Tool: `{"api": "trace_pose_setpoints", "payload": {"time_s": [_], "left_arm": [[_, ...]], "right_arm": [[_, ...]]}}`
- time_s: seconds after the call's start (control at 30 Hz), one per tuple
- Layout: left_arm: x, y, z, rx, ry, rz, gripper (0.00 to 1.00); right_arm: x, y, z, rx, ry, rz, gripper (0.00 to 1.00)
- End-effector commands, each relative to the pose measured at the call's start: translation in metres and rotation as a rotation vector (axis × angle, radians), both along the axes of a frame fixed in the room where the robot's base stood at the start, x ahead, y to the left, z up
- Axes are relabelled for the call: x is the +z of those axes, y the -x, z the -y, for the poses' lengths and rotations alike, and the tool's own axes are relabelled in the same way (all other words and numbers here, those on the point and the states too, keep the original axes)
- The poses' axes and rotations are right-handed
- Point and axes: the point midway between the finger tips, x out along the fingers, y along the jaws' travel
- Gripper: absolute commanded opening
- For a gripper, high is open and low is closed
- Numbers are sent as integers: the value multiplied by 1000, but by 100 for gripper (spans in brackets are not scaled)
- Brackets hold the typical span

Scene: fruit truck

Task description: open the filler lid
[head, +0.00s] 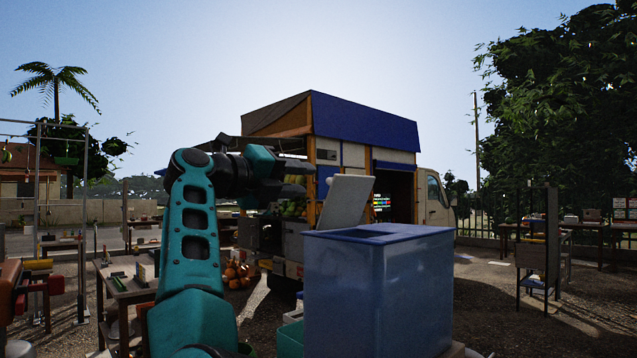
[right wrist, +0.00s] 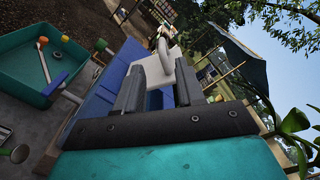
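A big blue box (head: 378,292) stands in front of me with a dark recessed opening in its top. A pale grey lid (head: 345,202) stands raised and tilted at the left part of the box top. In the right wrist view a pale panel (right wrist: 154,66), which looks like this lid, shows with a curved light handle behind the fingers. My right gripper (head: 297,179) is left of the lid and higher than the box top, its fingers apart. In the right wrist view the gripper (right wrist: 158,82) has a clear gap between its fingers; contact with the lid cannot be told. My left gripper is not in view.
A fruit truck (head: 365,135) stands behind the box. A teal bin (right wrist: 45,65) with tools shows in the right wrist view. A work table (head: 130,285) is at the left, with oranges (head: 238,274) beyond it. Open ground lies right of the box.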

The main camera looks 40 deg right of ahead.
Motion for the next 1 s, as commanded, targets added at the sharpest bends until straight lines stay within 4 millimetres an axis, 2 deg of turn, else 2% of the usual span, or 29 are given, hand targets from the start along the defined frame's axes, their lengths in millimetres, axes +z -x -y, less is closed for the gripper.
{"api": "trace_pose_setpoints", "payload": {"time_s": [0.1, 0.3, 1.0], "left_arm": [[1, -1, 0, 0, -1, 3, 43], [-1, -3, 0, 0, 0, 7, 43], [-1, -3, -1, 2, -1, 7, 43]], "right_arm": [[0, 1, -24, 4, 0, -1, 38], [-1, 4, -45, 0, 0, -1, 38], [0, 4, -49, 0, -1, 0, 38]]}}
